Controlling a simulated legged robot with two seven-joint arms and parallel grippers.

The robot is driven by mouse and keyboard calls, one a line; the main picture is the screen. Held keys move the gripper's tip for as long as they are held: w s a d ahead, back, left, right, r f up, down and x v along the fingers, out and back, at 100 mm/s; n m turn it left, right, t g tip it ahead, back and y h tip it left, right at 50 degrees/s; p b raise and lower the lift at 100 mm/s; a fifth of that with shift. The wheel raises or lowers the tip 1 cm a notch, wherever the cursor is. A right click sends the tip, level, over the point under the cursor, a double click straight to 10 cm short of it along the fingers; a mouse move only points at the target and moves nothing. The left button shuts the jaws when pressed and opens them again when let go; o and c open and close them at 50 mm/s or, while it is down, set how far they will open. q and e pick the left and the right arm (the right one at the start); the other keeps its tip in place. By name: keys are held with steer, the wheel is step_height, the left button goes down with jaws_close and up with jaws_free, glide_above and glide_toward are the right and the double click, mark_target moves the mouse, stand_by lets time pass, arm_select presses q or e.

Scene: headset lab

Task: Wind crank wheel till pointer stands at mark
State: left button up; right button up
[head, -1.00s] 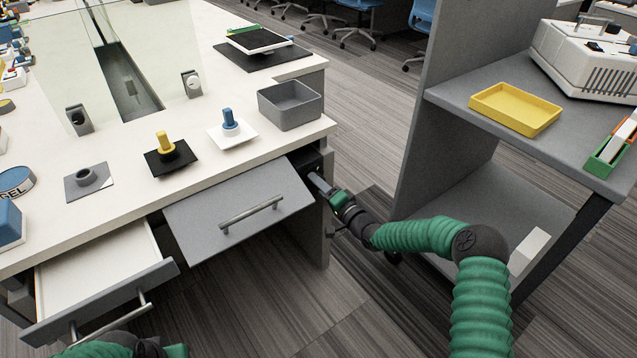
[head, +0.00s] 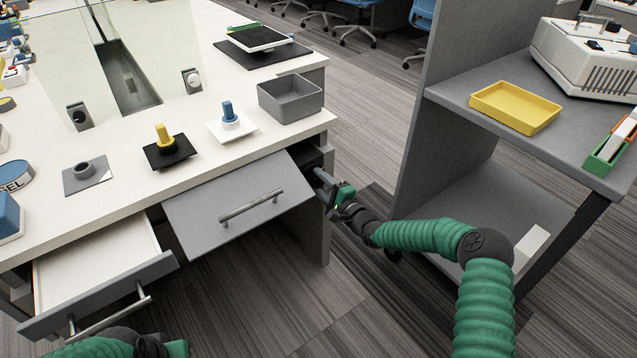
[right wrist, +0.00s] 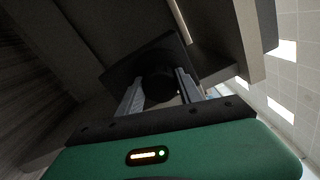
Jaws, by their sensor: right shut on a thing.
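My right gripper (head: 318,173) is at the right end of the white desk, just under its top. In the right wrist view its two fingers (right wrist: 159,88) are shut on a dark, round crank part (right wrist: 160,84) in front of a dark square plate (right wrist: 150,58). The crank wheel's outline is too dark to make out fully. No pointer or mark can be made out in either view. Part of my left gripper's green body (head: 177,349) shows at the bottom edge; its fingers are not visible.
Beside the crank, a grey drawer front (head: 240,205) is tilted outward. An open drawer (head: 100,265) juts out at left. A grey bin (head: 290,99) stands on the desk corner above. A grey shelf unit (head: 415,140) with a yellow tray (head: 515,108) stands at right, across a floor gap.

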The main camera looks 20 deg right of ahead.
steer(key=shift+d+f, duration=0.1)
steer(key=shift+d, duration=0.2)
steer(key=o, duration=1.4)
steer(key=shift+w+f, duration=0.1)
steer(key=shift+f, duration=0.05)
steer(key=shift+c, duration=0.2)
steer(key=shift+a, duration=0.1)
steer(key=shift+s, duration=0.3)
steer(key=p+v, duration=0.5)
steer(key=v, duration=1.1)
steer(key=shift+d+p, duration=0.2)
steer(key=shift+p, duration=0.15)
steer(key=shift+s, duration=0.15)
